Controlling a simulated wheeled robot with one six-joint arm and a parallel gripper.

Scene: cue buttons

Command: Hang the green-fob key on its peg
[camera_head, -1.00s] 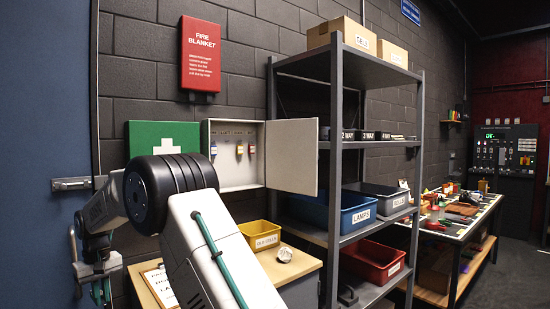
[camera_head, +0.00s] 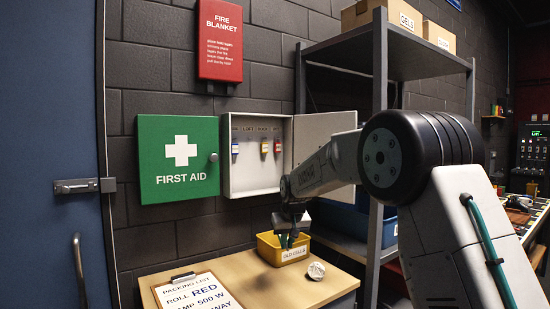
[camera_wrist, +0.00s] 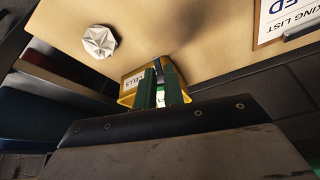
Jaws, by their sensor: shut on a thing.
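My gripper (camera_head: 287,241) points down at the yellow bin labelled OLD CELLS, its fingertips at or just inside the rim. In the wrist view my gripper (camera_wrist: 161,88) has its dark green fingers closed around a small bright green and white piece, the green-fob key (camera_wrist: 160,100), mostly hidden between them. The open grey key cabinet (camera_head: 254,185) hangs on the wall, up and left of my gripper. Keys with a blue fob (camera_head: 235,149), a yellow fob (camera_head: 264,147) and a red fob (camera_head: 277,146) hang inside. The peg place under LOFT looks empty.
The yellow bin (camera_head: 267,250) stands on a wooden-topped cabinet (camera_head: 235,285) beside a crumpled paper ball (camera_head: 316,270) and a clipboard (camera_head: 198,294). The cabinet's open door (camera_head: 312,135) sticks out right, partly behind my arm. A grey shelf rack (camera_head: 379,70) stands right.

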